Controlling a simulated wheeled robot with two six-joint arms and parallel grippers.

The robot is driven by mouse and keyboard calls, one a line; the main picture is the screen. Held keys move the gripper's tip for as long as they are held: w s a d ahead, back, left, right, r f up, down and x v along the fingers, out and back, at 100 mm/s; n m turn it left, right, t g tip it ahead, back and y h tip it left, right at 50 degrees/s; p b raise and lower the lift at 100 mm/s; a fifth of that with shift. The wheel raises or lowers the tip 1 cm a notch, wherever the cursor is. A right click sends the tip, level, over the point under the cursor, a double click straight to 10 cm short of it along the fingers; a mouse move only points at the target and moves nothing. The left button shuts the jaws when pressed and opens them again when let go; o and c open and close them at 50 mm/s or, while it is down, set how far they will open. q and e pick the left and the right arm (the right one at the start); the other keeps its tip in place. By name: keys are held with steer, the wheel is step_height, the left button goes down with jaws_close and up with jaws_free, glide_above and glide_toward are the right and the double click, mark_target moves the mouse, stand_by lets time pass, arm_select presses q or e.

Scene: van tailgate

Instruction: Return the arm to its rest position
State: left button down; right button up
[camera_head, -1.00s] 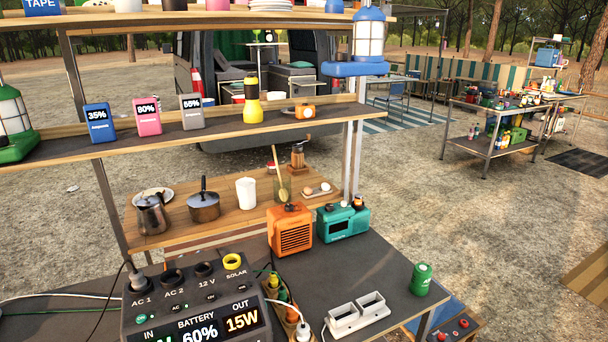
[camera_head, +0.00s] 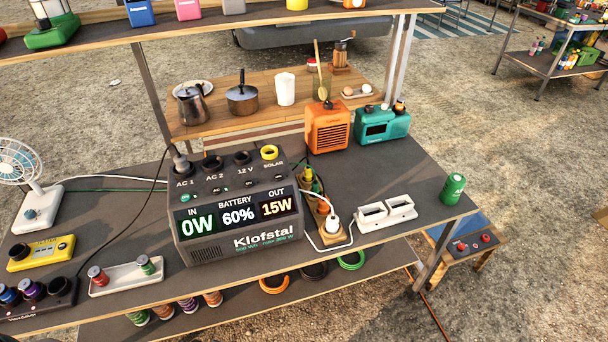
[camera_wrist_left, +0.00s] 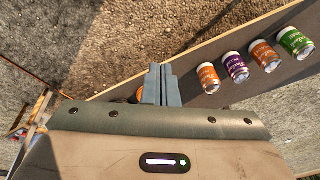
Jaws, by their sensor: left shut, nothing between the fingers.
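My left gripper (camera_wrist_left: 161,84) shows in the left wrist view with its two grey fingers together and nothing between them. Beyond the fingertips lies the edge of a dark shelf (camera_wrist_left: 212,78) with several labelled cans (camera_wrist_left: 236,67) on it. The gripper looks apart from the cans, though the exact gap is hard to judge. Neither of my grippers shows in the head view, and the right gripper is in no view.
A power station (camera_head: 238,212) reading 0W in, 60% and 15W out stands on the grey table (camera_head: 400,235). A fan (camera_head: 35,185), a yellow device (camera_head: 42,252), an orange radio (camera_head: 328,128), a teal radio (camera_head: 382,124) and a green can (camera_head: 453,189) are around it. Cables cross the tabletop.

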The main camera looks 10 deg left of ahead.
arm_select(q)
steer(key=s+a+f, duration=0.1)
steer(key=s+f, duration=0.8)
steer(key=f, duration=0.3)
steer(key=s+f+g, duration=0.1)
steer(key=s+f, duration=0.9)
steer(key=f, duration=0.3)
steer(key=shift+s+a, duration=0.25)
steer(key=shift+a, duration=0.15)
